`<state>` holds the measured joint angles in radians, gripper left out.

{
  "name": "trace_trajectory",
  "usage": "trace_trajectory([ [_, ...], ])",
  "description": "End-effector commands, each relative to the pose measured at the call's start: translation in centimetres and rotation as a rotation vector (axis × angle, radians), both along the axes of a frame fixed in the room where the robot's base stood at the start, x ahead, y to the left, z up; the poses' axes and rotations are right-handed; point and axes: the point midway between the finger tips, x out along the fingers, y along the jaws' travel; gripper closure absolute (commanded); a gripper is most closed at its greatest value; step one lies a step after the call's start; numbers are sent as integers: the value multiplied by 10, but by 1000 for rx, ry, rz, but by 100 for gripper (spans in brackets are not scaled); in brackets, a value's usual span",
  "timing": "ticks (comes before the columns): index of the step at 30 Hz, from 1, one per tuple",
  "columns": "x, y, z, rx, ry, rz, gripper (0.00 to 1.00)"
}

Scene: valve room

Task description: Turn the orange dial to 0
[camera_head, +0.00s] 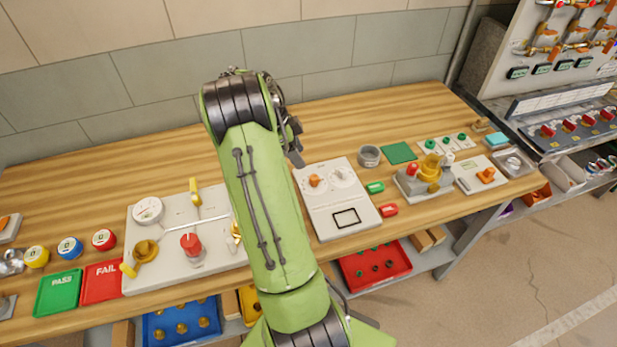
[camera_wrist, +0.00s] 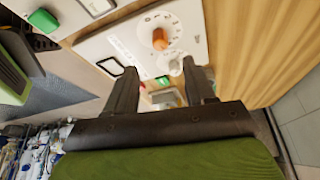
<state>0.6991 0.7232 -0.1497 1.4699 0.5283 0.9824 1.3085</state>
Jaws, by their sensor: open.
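The orange dial (camera_head: 315,181) is on the upper part of a white panel (camera_head: 361,219) lying on the wooden bench. In the wrist view the orange dial (camera_wrist: 160,39) is ringed by printed marks too small to read surely, so I cannot tell its setting. A smaller white knob (camera_wrist: 176,66) is beside it. My gripper (camera_wrist: 163,74) is open and empty, with the dial beyond its fingertips and apart from them. In the head view my gripper (camera_head: 296,142) is by the panel's upper left, partly hidden by my green arm.
To the left is a white board (camera_head: 175,215) with a gauge, red knob and yellow levers. A tiled wall stands behind the bench.

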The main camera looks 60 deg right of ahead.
Motion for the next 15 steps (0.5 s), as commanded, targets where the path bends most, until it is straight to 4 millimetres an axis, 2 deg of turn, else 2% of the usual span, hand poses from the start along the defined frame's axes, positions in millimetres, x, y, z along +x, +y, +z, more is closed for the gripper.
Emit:
trace_trajectory([
  [3, -11, -5, -30, 4, 2, -2, 46],
  [9, -27, -14, -73, 3, 2, -2, 46],
  [15, -34, -20, -96, 2, 0, 1, 46],
])
